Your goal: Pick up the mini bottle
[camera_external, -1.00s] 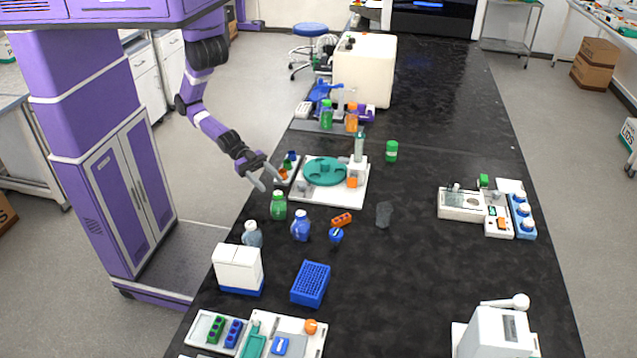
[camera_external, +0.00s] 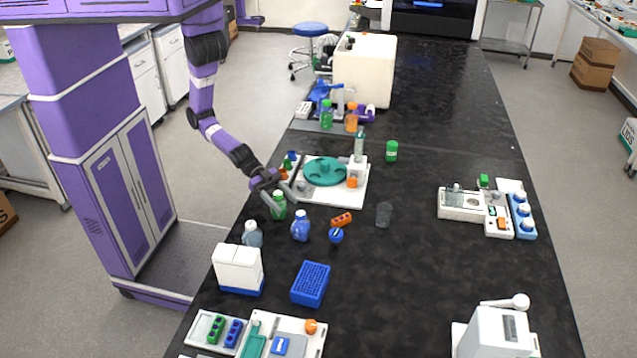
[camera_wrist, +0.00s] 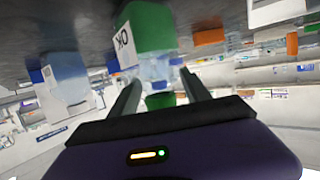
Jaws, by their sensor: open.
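Several small bottles stand on the dark bench, and the name alone does not tell which is the mini bottle. A green bottle (camera_external: 279,210) is nearest to my gripper (camera_external: 283,193), which is at its upper part. In the wrist view, the green bottle (camera_wrist: 152,30) appears upside down, with an "OK" label, a clearer section and a green part lower down. It shows between and beyond the two fingers of my gripper (camera_wrist: 160,88), which are apart. I cannot tell whether a finger touches it. A blue bottle (camera_external: 300,228) and a grey-blue bottle (camera_external: 252,236) stand nearer the camera.
A white tray with a teal disc (camera_external: 325,171) lies just behind and right of my gripper. An orange rack (camera_external: 342,219), a small blue item (camera_external: 336,236), a clear beaker (camera_external: 383,215) and a blue rack (camera_external: 311,284) are nearby. The bench centre right is mostly clear.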

